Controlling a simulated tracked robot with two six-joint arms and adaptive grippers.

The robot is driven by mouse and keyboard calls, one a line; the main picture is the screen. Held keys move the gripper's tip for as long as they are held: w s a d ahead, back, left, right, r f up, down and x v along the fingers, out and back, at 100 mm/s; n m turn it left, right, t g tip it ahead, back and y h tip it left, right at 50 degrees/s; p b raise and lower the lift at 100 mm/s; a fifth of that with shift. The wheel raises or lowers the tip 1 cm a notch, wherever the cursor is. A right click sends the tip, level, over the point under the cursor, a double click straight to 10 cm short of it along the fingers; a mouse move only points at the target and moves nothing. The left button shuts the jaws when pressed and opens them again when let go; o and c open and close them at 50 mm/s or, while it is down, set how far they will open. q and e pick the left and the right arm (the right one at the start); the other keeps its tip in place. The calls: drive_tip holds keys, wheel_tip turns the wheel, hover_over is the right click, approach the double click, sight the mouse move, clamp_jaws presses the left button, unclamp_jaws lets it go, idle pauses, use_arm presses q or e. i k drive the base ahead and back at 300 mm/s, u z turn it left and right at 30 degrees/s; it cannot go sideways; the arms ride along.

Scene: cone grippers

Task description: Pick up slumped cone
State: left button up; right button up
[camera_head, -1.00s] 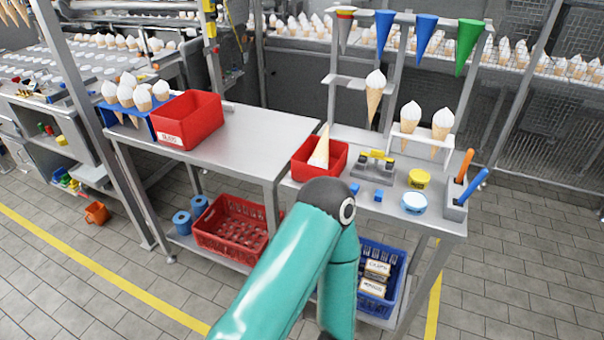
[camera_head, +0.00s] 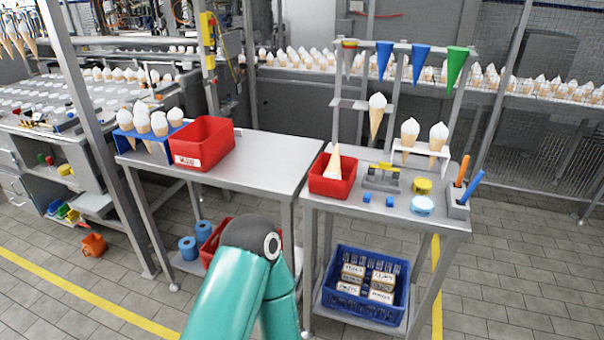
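A cone (camera_head: 334,164) leans tip-up in the small red bin (camera_head: 331,187) on the right table. Its lower end is hidden by the bin wall. Other cones with white tops stand upright: one (camera_head: 376,118) hangs at the rack's middle, two (camera_head: 409,133) sit in a white holder, and several (camera_head: 159,125) stand in a blue holder on the left. I cannot tell for certain which cone is called slumped. Neither gripper shows.
A large red bin (camera_head: 202,145) stands on the left table (camera_head: 255,165). A tool holder (camera_head: 457,205), yellow tub (camera_head: 422,186) and white-blue tub (camera_head: 422,205) crowd the right table. A blue crate (camera_head: 365,310) is below. The left table's right half is clear.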

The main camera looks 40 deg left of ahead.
sight(333, 169)
drive_tip(key=u, duration=0.6)
drive_tip(key=i, duration=1)
drive_tip(key=u, duration=0.05)
